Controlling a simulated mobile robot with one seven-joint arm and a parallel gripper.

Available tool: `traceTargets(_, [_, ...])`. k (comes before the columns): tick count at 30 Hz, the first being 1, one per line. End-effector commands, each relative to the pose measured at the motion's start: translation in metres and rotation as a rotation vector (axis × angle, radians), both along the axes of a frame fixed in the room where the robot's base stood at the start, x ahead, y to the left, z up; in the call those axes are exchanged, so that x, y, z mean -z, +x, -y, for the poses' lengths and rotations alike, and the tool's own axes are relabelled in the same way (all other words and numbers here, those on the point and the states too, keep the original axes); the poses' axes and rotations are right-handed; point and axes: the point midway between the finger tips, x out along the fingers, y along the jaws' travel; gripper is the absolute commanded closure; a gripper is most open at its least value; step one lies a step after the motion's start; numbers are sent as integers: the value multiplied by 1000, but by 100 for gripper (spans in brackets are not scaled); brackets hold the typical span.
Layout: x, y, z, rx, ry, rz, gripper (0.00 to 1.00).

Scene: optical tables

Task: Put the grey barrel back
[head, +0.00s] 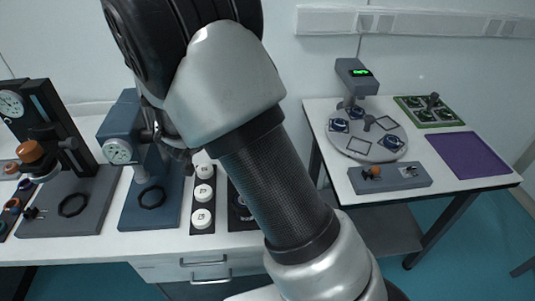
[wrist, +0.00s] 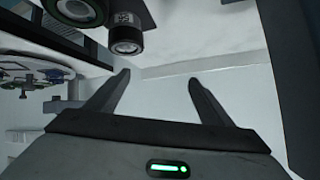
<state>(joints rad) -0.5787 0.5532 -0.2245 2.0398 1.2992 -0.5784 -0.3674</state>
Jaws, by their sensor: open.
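My gripper (wrist: 160,77) is open and shows nothing between its fingers in the wrist view. In the head view it is mostly hidden by my arm, near the blue instrument stand (head: 150,205). A dark grey barrel-shaped part (wrist: 126,36) with a pale ringed end shows at the top of the wrist view, just beyond the left fingertip and apart from it. A second, larger round part (wrist: 78,9) is beside it, cut off by the frame edge. I cannot tell for certain which of them is the grey barrel.
A dark strip with three white round pieces (head: 203,192) lies right of the blue stand. A dark grey stand (head: 66,205) is on the left. The right table holds a round grey plate (head: 385,151), a purple mat (head: 468,154) and a green tray (head: 430,112).

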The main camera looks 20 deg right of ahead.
Motion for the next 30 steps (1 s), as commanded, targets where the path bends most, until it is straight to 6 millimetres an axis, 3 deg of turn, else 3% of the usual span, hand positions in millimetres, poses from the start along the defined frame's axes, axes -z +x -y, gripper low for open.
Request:
traceTargets(1, [-34,0,-5,-72,83,10,25])
traceTargets(5, [-101,-27,-25,-292,223,-12,25])
traceTargets(9, [-157,-92,-29,-504,262,-76,25])
traceTargets(12, [-179,-154,-17,-613,222,-155,25])
traceTargets(18, [-181,-271,35,-663,55,-358,25])
traceTargets(21, [-175,-309,60,-635,-13,-439,25])
traceTargets(25, [-171,-335,77,-605,-58,-496,25])
traceTargets(30, [-169,-340,81,-597,-67,-511,25])
